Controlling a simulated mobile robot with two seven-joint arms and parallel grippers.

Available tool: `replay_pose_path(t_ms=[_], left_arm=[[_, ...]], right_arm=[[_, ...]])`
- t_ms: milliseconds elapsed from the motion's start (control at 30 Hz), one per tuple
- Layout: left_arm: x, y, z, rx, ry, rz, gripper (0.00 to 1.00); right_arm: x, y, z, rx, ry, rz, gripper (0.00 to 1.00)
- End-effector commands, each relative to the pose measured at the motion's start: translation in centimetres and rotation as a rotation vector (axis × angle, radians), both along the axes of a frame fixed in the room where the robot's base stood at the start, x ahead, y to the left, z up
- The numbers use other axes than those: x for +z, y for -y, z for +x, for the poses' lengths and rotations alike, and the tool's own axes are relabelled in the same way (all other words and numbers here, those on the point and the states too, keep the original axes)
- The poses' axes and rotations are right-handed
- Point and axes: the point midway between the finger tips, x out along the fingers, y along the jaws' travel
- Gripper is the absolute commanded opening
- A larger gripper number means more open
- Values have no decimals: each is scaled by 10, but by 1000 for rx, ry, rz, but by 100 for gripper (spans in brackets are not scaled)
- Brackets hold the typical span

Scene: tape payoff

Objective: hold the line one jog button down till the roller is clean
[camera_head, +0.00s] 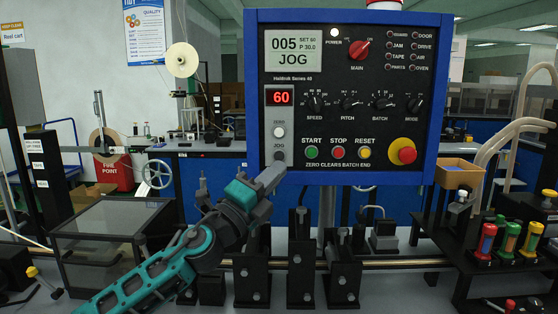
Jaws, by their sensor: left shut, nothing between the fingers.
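A control panel (345,182) in a blue frame stands upright in front of me. Its screen (293,52) reads 005, SET 60, P 30.0 and JOG, and a red display (280,97) reads 60. A JOG label (279,145) sits on a grey strip under the white ZERO button (279,132). My left gripper (279,160) is shut and empty, its tip at the spot just below that label. The tip covers the jog button, so I cannot see how far it is pressed. I cannot pick out the roller. My right gripper is not in view.
Green START (312,152), red STOP (338,152) and yellow RESET (364,153) buttons sit close right of my gripper. A red emergency knob (407,155) is further right. Dark clamp blocks (299,264) stand below the panel. Coloured-handled tools (508,241) stand at right.

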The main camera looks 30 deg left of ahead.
Motion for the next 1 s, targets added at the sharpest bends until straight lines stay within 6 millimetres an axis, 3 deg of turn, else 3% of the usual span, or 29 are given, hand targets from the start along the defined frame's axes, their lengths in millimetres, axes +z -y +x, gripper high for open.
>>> replay_pose_path(t_ms=[400, 1000], left_arm=[[-1, -22, 46, 1, 1, -1, 0], [0, -25, 51, 0, 0, 0, 0]], right_arm=[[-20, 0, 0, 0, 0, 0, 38], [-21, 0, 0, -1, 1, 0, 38]])
